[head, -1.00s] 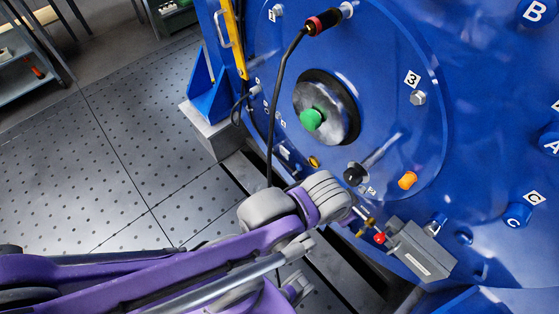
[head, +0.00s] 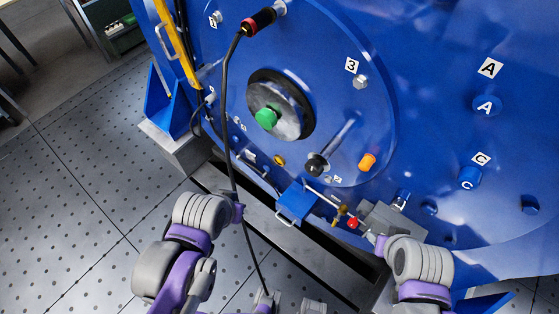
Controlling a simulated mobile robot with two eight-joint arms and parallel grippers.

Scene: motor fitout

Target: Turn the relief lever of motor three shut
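The big blue motor face (head: 370,120) fills the right of the head view. A label 3 (head: 351,65) sits beside a bolt on its round cover. Low on the motor are a brass fitting (head: 339,213) and a small red knob (head: 352,223), beside a grey box (head: 395,220). I cannot tell whether these belong to the relief lever. My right gripper (head: 375,239) is just below the red knob, by the grey box; its fingers are too small to read. My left gripper (head: 238,212) is near the hanging black cable, its fingers mostly hidden behind the wrist.
The black cable (head: 226,130) hangs from a red-and-black plug (head: 258,22) to the floor. A blue plate (head: 296,203) juts out between my grippers. A green button (head: 266,118), orange knob (head: 367,161) and blue caps (head: 487,105) dot the motor. The perforated floor (head: 70,200) at left is clear.

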